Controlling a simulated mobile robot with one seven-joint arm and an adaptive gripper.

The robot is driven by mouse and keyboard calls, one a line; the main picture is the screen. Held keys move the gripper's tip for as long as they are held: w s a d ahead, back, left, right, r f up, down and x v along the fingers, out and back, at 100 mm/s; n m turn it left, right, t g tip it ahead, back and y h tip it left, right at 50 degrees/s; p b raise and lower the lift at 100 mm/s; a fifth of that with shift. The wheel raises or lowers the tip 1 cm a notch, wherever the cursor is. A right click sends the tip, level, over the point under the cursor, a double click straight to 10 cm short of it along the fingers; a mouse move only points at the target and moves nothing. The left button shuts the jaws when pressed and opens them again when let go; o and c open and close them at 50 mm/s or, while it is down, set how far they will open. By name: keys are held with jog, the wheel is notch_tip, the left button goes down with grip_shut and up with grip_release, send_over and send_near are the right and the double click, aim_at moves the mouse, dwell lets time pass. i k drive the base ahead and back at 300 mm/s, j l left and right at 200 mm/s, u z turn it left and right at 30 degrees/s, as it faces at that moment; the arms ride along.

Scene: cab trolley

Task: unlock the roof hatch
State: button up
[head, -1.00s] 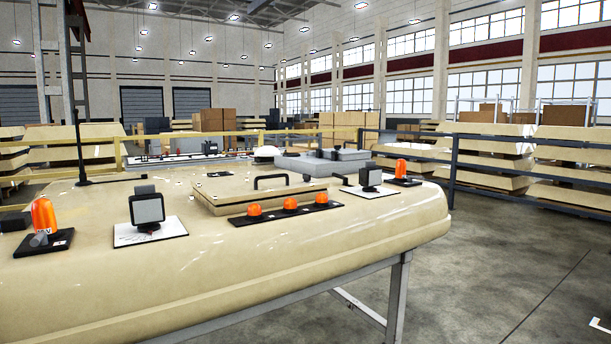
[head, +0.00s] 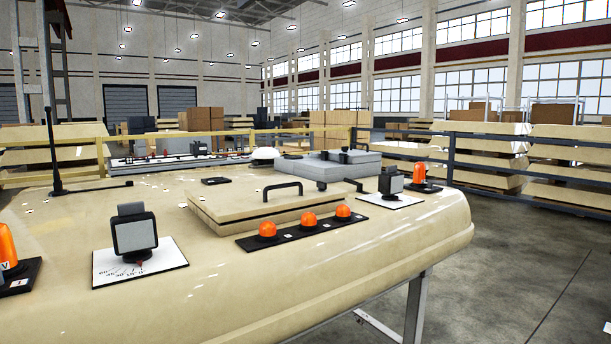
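The roof hatch (head: 250,203) is a cream, raised rectangular panel in the middle of the cream cab roof (head: 330,262). It lies flat and looks closed. A black bar handle (head: 283,187) stands on its top. Another black lever-like part (head: 346,185) shows at the hatch's right rear corner; I cannot tell if it is a latch or how it is set. My gripper is not in view.
A black strip with three orange lamps (head: 305,224) lies before the hatch. Box-shaped lights stand left (head: 135,233) and right (head: 391,182). Orange beacons stand at the left edge (head: 8,247) and right (head: 419,174). A black antenna (head: 54,160) rises at left. Floor (head: 530,260) is clear at right.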

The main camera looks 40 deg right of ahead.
aim_at(322, 186)
jog(key=i+z, duration=0.4)
jog(key=i+j+z, duration=0.2)
jog(key=i+z, duration=0.2)
